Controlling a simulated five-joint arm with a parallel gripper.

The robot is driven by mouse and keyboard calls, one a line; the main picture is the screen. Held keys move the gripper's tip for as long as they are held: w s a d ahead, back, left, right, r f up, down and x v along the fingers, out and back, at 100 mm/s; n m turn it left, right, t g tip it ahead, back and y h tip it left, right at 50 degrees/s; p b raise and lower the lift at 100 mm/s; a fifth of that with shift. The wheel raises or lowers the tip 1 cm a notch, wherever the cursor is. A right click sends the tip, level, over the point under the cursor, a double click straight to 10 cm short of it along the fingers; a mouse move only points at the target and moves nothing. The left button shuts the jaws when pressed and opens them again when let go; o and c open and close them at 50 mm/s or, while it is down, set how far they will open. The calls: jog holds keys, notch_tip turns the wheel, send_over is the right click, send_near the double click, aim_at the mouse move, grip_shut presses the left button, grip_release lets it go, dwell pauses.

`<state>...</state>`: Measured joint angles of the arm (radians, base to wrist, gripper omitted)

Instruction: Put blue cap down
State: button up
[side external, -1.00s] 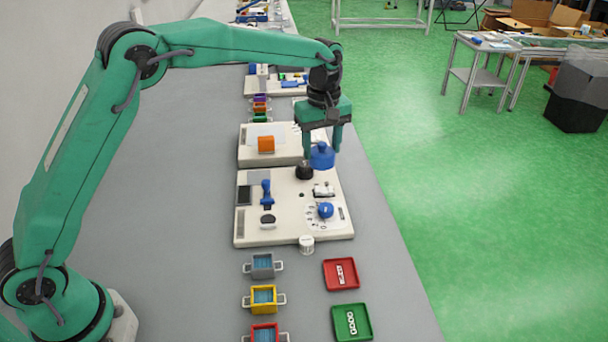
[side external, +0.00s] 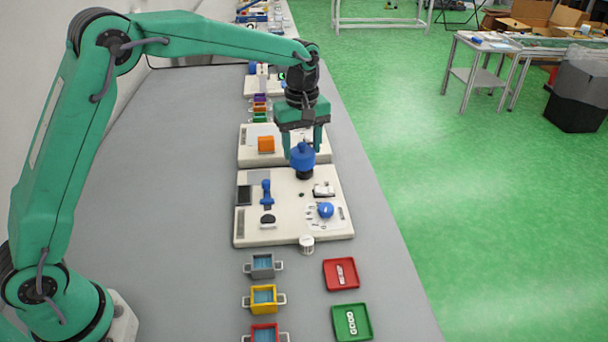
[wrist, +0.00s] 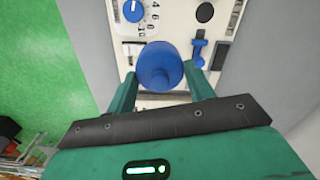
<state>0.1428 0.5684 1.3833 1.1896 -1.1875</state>
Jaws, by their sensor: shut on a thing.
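The blue cap (side external: 302,156) is held between the fingers of my gripper (side external: 303,150), which points down over the far part of the near white panel. In the side view the cap appears right above a black round piece (side external: 304,174) on that panel. I cannot tell whether the two touch. In the wrist view the blue cap (wrist: 159,67) sits between the fingers of my gripper (wrist: 161,88) and hides what is under it.
The near white panel (side external: 290,228) carries a blue lever (side external: 267,192) and a blue knob (side external: 326,210). Red (side external: 328,283) and green (side external: 367,334) trays and small coloured bins lie in front.

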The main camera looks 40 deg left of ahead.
jog(key=s+a, duration=0.4)
jog(key=shift+s+a+f, duration=0.25)
jog(key=shift+s+f, duration=0.1)
jog(key=shift+a, duration=0.1)
jog(key=w+a+f, duration=0.1)
jog(key=a+f, duration=0.1)
jog(key=a, duration=0.1)
jog(key=w+a+f, duration=0.2)
jog(key=a, duration=0.2)
jog(key=w+a+f, duration=0.1)
jog(key=a+f, duration=0.2)
jog(key=shift+w+a, duration=0.25)
jog(key=shift+w, duration=0.05)
jog(key=shift+f, duration=2)
jog(key=shift+f, duration=0.1)
jog(key=o, duration=0.9)
jog(key=shift+o, duration=0.2)
